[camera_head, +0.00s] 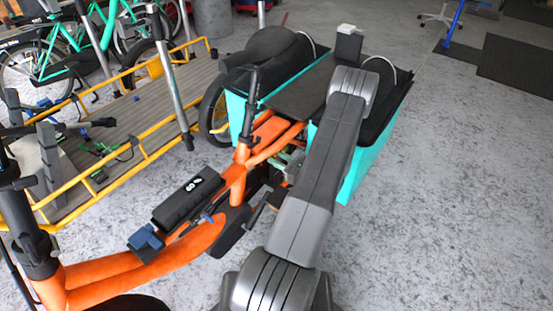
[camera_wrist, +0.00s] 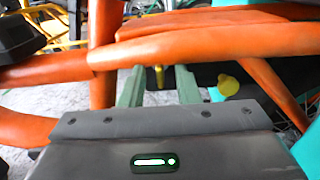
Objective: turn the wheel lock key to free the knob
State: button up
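In the wrist view, the two pale green fingers of my gripper (camera_wrist: 159,88) stand apart, with a clear gap between them. A small upright yellow piece (camera_wrist: 159,77) shows in that gap, beyond the fingertips. It may be the wheel lock key, but I cannot tell for sure. A round yellow knob (camera_wrist: 228,85) sits to the right of the right finger, against a dark part. Nothing is held. In the head view, my arm hides most of this area, and neither the key nor the knob can be made out.
Orange frame tubes (camera_wrist: 190,45) of the bike cross just above and beyond my fingers. In the head view, a teal cargo box (camera_head: 357,165) with black covers lies beyond my arm. A yellow-railed wooden platform (camera_head: 120,115) stands to the left.

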jog(key=shift+w+a, duration=0.25)
jog(key=shift+a, duration=0.15)
jog(key=shift+c, duration=0.2)
grip_shut()
jog(key=shift+m, duration=0.3)
jog(key=shift+w+d+f+m+p, duration=0.1)
jog(key=shift+m+p, duration=0.65)
jog(key=shift+m, duration=7.85)
